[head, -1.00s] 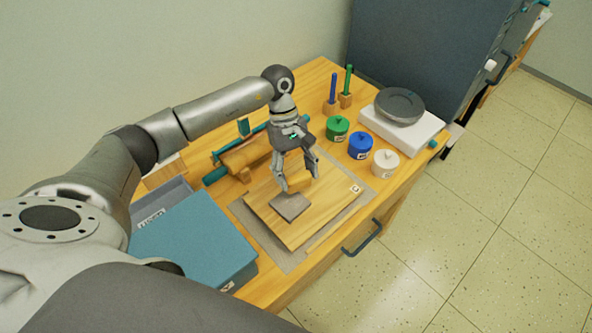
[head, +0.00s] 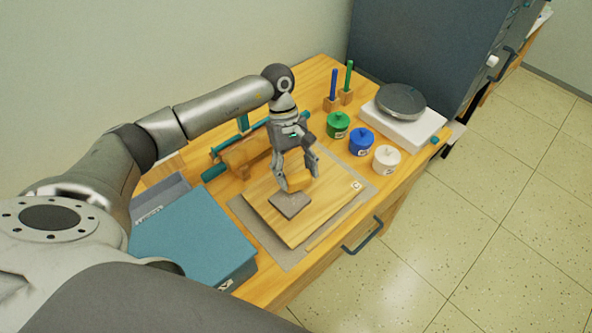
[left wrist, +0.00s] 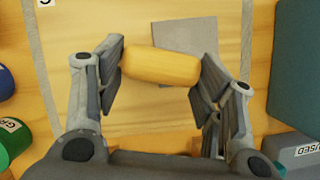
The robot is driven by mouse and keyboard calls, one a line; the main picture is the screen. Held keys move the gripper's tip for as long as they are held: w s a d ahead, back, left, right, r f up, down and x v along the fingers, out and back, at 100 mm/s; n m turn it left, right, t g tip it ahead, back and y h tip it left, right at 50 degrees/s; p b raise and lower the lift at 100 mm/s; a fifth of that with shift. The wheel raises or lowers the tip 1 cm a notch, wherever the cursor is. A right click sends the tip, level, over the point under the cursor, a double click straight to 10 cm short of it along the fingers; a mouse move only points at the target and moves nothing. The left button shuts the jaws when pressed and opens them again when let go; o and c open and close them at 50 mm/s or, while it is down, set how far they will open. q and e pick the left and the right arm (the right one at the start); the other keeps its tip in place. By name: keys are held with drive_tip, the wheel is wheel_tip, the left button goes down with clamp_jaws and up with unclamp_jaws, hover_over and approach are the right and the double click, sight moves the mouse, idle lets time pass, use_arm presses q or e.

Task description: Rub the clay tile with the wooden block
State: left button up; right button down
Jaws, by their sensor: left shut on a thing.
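The clay tile (head: 290,205) is a flat grey square lying on a wooden board (head: 322,212). It also shows in the left wrist view (left wrist: 185,33), partly covered by the block. My left gripper (head: 299,182) is shut on the wooden block (left wrist: 162,66), a yellowish rounded piece held crosswise between its two fingers. In the head view the block (head: 296,186) is low, at the tile's far edge. I cannot tell whether it touches the tile. My right gripper is not in view.
A grey mat (head: 278,256) lies under the board. A blue lidded box (head: 192,240) stands at left. Green (head: 338,124), blue (head: 361,141) and white (head: 386,158) jars stand at right. A grey turntable (head: 401,101) on a white base is behind them.

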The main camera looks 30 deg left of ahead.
use_arm(q)
drive_tip(key=shift+f+b, duration=0.35)
